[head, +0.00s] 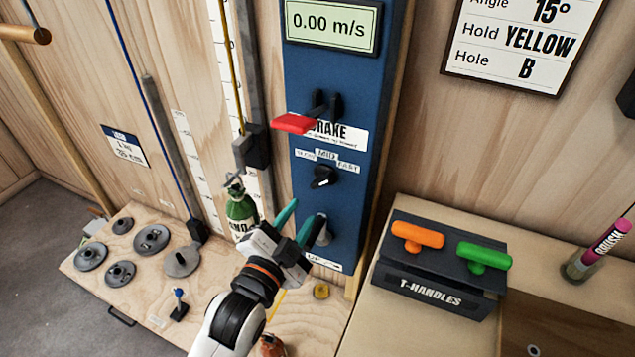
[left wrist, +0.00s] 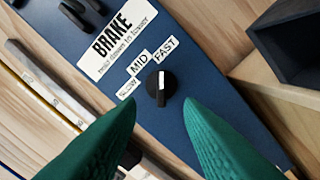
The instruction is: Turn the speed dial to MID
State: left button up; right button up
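The speed dial (head: 324,177) is a black knob on the blue panel (head: 335,80), under labels SLOW, MID and FAST (head: 327,157). In the left wrist view the dial (left wrist: 161,88) shows a white pointer mark, and the MID label (left wrist: 139,62) sits above it between SLOW and FAST. I cannot tell for sure which label the mark points at. My left gripper (head: 300,222) has green fingers, is open and empty, and is below the dial in the head view. In the left wrist view the dial lies beyond and between its fingertips (left wrist: 162,108), apart from them. My right gripper is not in view.
A red brake lever (head: 293,123) sticks out above the dial. A lower switch (head: 322,230) is close to my left gripper. A green bottle (head: 241,212) hangs left of the panel. Grey weight discs (head: 151,239) lie at left; a T-handle box (head: 436,283) stands at right.

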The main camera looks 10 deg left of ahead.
aim_at(320, 184)
pick_arm(q)
jog(key=w, duration=0.3)
jog(key=w+d, duration=0.1)
jog(key=w, duration=0.2)
jog(key=w+d+p, duration=0.1)
jog(key=w, duration=0.2)
grip_shut()
